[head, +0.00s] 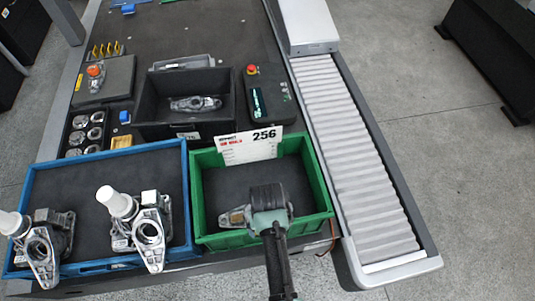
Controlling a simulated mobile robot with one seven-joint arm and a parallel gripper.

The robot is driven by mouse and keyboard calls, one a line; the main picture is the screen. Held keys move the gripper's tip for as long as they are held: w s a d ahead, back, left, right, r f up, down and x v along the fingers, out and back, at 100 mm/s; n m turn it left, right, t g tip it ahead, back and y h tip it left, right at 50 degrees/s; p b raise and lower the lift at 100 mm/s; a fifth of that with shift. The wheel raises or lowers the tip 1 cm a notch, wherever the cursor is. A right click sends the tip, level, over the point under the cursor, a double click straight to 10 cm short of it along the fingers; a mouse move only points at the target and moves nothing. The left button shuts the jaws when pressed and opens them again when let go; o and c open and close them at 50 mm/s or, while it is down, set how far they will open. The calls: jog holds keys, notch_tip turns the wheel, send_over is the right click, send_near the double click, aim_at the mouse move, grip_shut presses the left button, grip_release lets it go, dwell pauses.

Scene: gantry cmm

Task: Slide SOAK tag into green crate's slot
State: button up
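The green crate (326,205) stands at the front of the table, right of the blue tray. A white card (250,147) printed "256", with smaller red and black text, stands upright and slightly tilted at the crate's back rim. I cannot read SOAK on it, nor tell whether it sits in a slot. My gripper (268,196) is over the crate, in front of and below the card in the picture; a strip of dark crate floor shows between them. Its fingertips are hidden. A metal casting (233,217) lies in the crate, partly hidden by my gripper.
The blue tray (100,158) at left holds two castings with white-capped cylinders. A control box (265,97) with a red button is behind the crate. A roller conveyor (350,150) runs along the right.

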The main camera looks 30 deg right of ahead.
jog(key=shift+f, duration=0.1)
dwell(0.3)
jog(key=shift+f+b, duration=0.35)
jog(key=shift+f, duration=0.1)
jog(key=o, duration=1)
jog(key=shift+o, duration=0.2)
notch_tip(320, 180, up, 7)
jog(key=p, duration=0.7)
dwell(0.6)
